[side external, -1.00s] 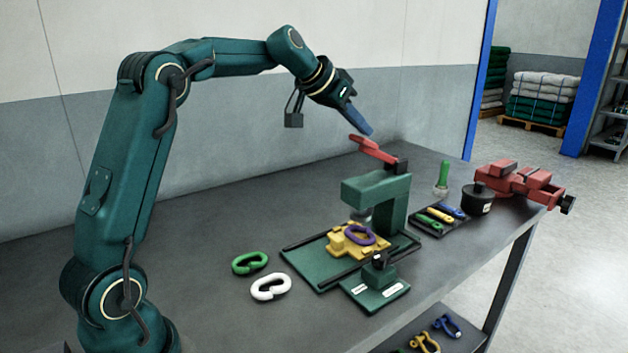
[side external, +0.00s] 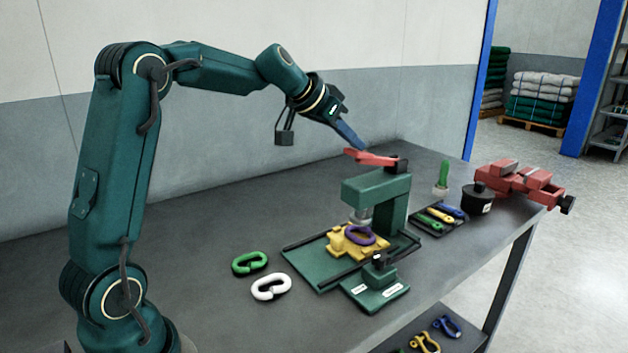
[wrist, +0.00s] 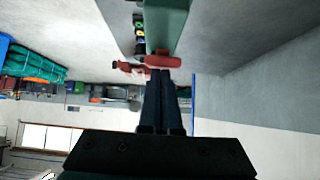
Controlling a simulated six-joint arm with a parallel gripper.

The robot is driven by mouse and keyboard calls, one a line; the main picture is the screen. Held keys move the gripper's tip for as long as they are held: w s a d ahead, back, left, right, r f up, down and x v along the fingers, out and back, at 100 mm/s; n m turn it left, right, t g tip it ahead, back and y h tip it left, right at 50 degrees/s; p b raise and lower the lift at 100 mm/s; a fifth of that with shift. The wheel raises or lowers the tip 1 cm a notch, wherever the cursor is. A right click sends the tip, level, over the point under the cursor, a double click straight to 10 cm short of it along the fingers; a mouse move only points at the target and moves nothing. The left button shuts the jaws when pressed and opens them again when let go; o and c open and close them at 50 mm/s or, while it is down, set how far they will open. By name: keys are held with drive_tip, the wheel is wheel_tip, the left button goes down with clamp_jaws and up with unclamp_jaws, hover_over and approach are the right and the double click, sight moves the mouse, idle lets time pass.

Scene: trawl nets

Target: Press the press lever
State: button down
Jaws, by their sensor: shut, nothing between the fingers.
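The red press lever (side external: 376,159) sits on top of the green press (side external: 392,200), close to level with a slight rise toward its free end. My gripper (side external: 360,145) is shut and empty, with its blue fingertips at the lever's free end, seemingly touching it from above. In the wrist view the shut fingers (wrist: 165,75) end just at the red lever (wrist: 162,61). Under the press head, a purple link (side external: 359,235) lies on a yellow fixture (side external: 342,246).
A green link (side external: 249,263) and a white link (side external: 271,287) lie left of the press. A tool tray (side external: 440,217), a black round container (side external: 478,200) and a red vise (side external: 518,180) stand to the right. The table's left part is clear.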

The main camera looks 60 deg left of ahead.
drive_tip(key=f, duration=0.1)
drive_tip(key=s+f, duration=0.1)
drive_tip(key=shift+s+f, duration=0.1)
drive_tip(key=shift+f, duration=0.2)
drive_tip(key=shift+s+f, duration=0.15)
drive_tip(key=shift+f, duration=0.4)
drive_tip(key=shift+s+f, duration=0.15)
drive_tip(key=shift+f, duration=0.4)
wheel_tip(320, 180, up, 5)
drive_tip(key=s+r, duration=0.3)
drive_tip(key=s, duration=0.6)
drive_tip(key=shift+s, duration=0.15)
idle(0.5)
